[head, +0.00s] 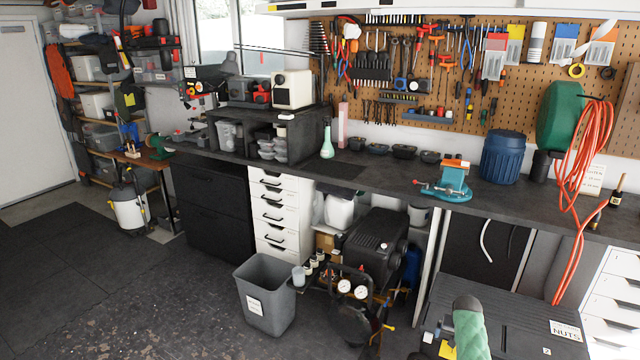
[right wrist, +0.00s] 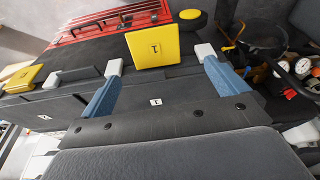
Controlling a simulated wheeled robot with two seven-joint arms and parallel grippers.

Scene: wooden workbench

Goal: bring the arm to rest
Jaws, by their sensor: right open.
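My right gripper (right wrist: 159,59) shows in the right wrist view with two blue fingers with pale tips. The fingers are wide apart and nothing is between their pads. A yellow piece marked 1 (right wrist: 153,47) lies beyond the fingertips, and I cannot tell how far off it is. Another yellow piece (right wrist: 24,78) lies at the left of that view. In the head view I cannot make out the right gripper clearly. My left gripper is in neither view.
A dark surface with a NUTS label (head: 566,330) is at the lower right. A grey bin (head: 265,309) and a compressor (head: 352,315) stand on the floor. The workbench (head: 390,178) carries a teal vise (head: 453,181) and a blue barrel (head: 503,157). The floor at left is mostly clear.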

